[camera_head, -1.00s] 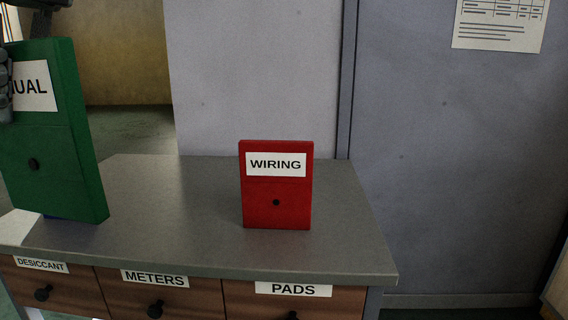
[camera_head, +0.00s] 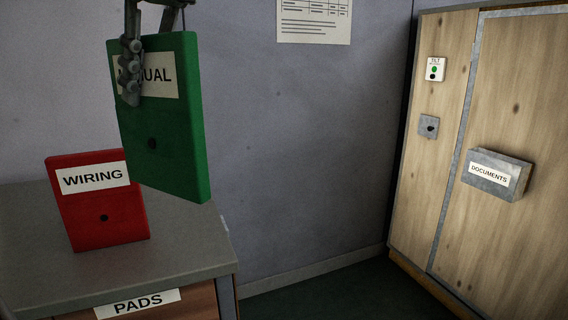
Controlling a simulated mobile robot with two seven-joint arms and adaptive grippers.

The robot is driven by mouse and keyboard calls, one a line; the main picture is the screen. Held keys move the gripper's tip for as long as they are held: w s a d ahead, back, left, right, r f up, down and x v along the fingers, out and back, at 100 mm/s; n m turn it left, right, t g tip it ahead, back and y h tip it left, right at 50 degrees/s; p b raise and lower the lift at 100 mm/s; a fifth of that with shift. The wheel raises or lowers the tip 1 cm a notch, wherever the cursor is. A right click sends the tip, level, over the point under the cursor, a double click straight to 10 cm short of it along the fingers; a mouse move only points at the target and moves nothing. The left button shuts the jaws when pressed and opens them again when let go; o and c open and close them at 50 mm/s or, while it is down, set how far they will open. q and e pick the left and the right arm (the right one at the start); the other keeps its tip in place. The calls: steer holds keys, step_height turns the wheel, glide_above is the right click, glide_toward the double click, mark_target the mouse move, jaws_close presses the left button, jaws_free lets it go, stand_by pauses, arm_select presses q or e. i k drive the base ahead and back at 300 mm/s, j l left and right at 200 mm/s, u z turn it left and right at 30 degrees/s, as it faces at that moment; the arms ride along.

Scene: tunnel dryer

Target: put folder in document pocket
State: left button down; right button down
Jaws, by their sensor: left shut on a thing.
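The green folder (camera_head: 172,165), with a white label ending in "UAL", hangs upright in my left gripper (camera_head: 131,72), which is shut on its upper left part and covers some of the label. The folder is in the air in front of the red folder and the bench's right end. The document pocket (camera_head: 519,181), a grey metal box labelled DOCUMENTS, is fixed to the wooden cabinet door at the right. The gripper and folder are well apart from it, to its left. My right gripper is not in view.
A red WIRING folder (camera_head: 85,222) stands on the grey bench top (camera_head: 196,255), which has a PADS drawer (camera_head: 160,308). The wooden cabinet (camera_head: 500,100) carries a tilt indicator (camera_head: 436,69) and a dark knob (camera_head: 429,127).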

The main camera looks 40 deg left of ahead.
mark_target(489, 188)
steer(key=i+j+z, duration=0.1)
steer(key=i+j, duration=0.15)
steer(key=i, duration=0.2)
steer(key=i+j+z, duration=0.15)
steer(key=i, duration=0.35)
steer(key=i+j, duration=0.15)
steer(key=i, duration=0.3)
steer(key=i+j, duration=0.1)
steer(key=i, duration=0.3)
steer(key=i+j, duration=0.15)
steer(key=i, duration=0.3)
steer(key=i+z, duration=0.1)
steer(key=z, duration=0.35)
steer(key=i+z, duration=0.1)
steer(key=z, duration=0.3)
steer(key=i+j+z, duration=0.1)
steer(key=z, duration=0.35)
